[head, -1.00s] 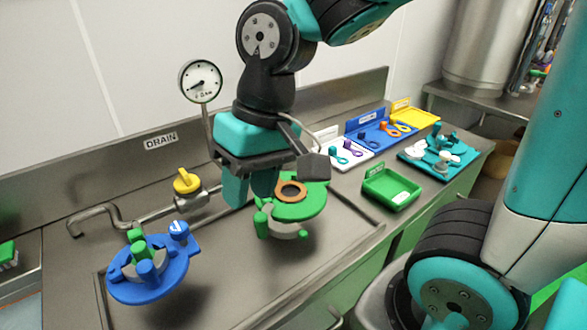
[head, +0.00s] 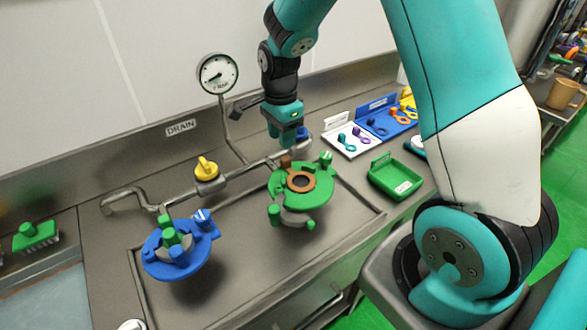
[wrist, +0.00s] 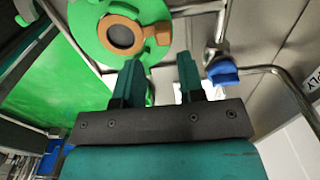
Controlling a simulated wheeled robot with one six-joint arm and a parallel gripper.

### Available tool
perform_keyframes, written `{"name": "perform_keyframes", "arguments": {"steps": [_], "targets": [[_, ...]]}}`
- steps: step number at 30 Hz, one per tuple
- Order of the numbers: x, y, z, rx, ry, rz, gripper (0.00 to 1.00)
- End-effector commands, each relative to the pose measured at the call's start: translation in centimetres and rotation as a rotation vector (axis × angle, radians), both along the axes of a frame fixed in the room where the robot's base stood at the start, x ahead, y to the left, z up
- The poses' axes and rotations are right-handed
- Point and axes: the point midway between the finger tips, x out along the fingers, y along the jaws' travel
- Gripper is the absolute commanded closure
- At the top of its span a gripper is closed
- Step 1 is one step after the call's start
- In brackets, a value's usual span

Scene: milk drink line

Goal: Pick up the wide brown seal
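The wide brown seal (head: 301,191) is a flat ring with a raised brown tab, lying on top of the green fitting (head: 317,197). In the wrist view the seal (wrist: 145,37) shows beyond my fingertips, with its tab pointing right, and the green fitting (wrist: 85,25) is around it. My gripper (head: 284,146) points down at the back side of the green fitting, close to the tab in the picture. In the wrist view my gripper (wrist: 158,66) has its two fingers apart with nothing between them. The tab appears in line with the gap, apart from the fingertips.
A blue fitting (head: 157,268) with green parts stands to the left. A yellow valve handle (head: 206,168) and pipe run behind, with a gauge (head: 218,74) on the back wall. A green tray (head: 397,181) and a white tray (head: 350,144) with small seals sit right.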

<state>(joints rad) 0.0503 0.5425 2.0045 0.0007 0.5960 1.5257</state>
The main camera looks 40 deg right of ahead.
Motion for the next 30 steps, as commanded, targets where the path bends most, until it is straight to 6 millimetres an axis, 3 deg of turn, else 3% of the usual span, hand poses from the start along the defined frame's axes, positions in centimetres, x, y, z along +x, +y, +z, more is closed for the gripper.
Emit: {"name": "perform_keyframes", "arguments": {"steps": [3, 11, 19, 29, 30], "targets": [[0.0, 0.0, -1.8, 0.0, 0.003, 0.001, 0.64], [0.0, 0.0, -3.7, 0.001, 0.002, 0.002, 0.64], [0.2, 0.0, -7.4, 0.001, 0.002, 0.002, 0.64], [0.3, 0.0, -8.2, 0.0, -0.002, 0.002, 0.64], [0.3, 0.0, -8.2, 0.001, -0.002, 0.002, 0.73]]}}
